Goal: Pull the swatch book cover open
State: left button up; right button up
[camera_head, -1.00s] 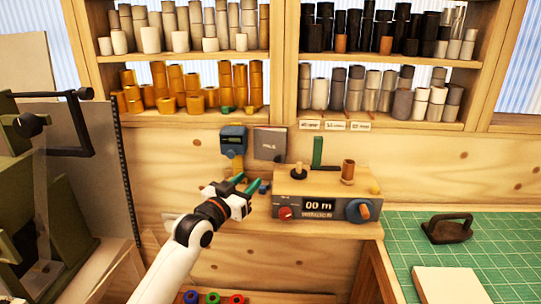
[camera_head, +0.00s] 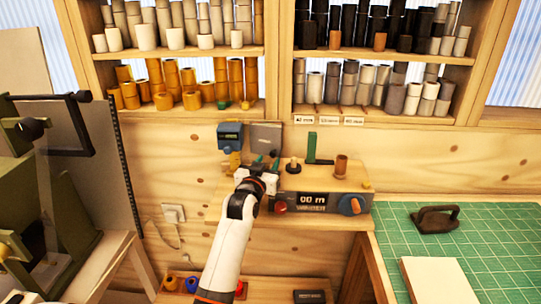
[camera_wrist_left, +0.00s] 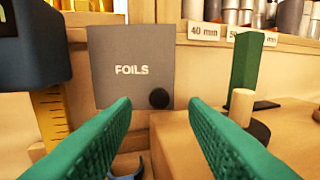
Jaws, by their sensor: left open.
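The swatch book (camera_head: 266,136) is a closed grey panel against the wooden wall, left of the metering box. In the left wrist view its cover (camera_wrist_left: 130,50) reads "FOILS". A round black knob (camera_wrist_left: 159,98) sits at the cover's lower right. My left gripper (camera_head: 267,160) is just below and in front of the book in the head view. In the left wrist view its green fingers (camera_wrist_left: 160,108) are open and empty, with the knob seen between them, apart from both fingertips. My right gripper is not in view.
A blue device with a yellow tape (camera_head: 230,137) hangs left of the book. The metering box (camera_head: 320,190) with knobs and a green upright (camera_head: 311,147) stands close on the right. Shelves of foil rolls (camera_head: 190,97) are above. A green cutting mat (camera_head: 480,250) lies at right.

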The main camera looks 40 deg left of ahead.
aim_at(272, 155)
pick_arm(q)
jog(key=shift+x, duration=1.7)
jog(key=shift+s, duration=0.1)
jog(key=shift+c, duration=0.6)
grip_shut()
